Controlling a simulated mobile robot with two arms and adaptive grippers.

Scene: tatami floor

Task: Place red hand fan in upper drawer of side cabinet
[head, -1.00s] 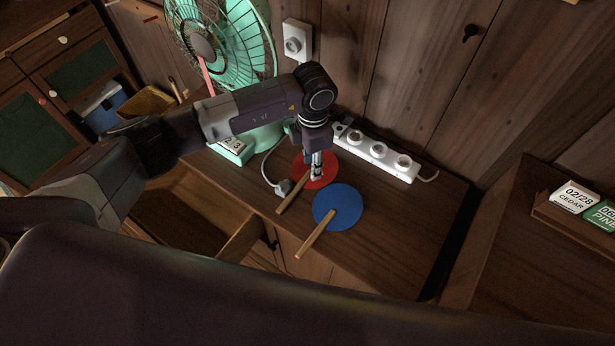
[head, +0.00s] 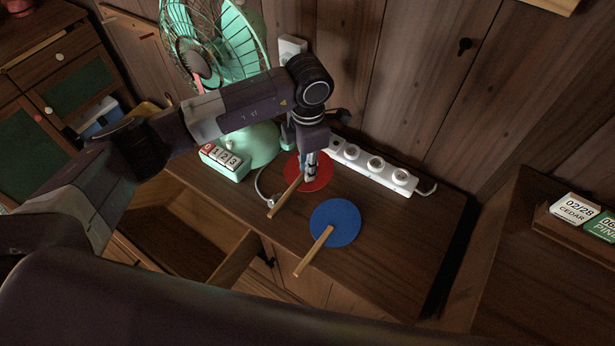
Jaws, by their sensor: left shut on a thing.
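The red hand fan (head: 319,178) is a round red disc with a wooden handle, on the wooden side cabinet (head: 385,255) in the head view. My left gripper (head: 309,178) points down at the fan and is shut on it where the disc meets the handle. I cannot tell whether the fan is lifted off the top. The upper drawer (head: 232,262) is pulled open at the cabinet's front left, and the part of its inside that shows looks empty. My left arm hides part of the cabinet top. My right gripper is not in view.
A blue hand fan (head: 338,222) lies close in front of the red one. A white power strip (head: 378,165) runs along the back. A green electric fan (head: 252,145) stands at the left, behind my arm. A tray with label cards (head: 573,208) is at the right.

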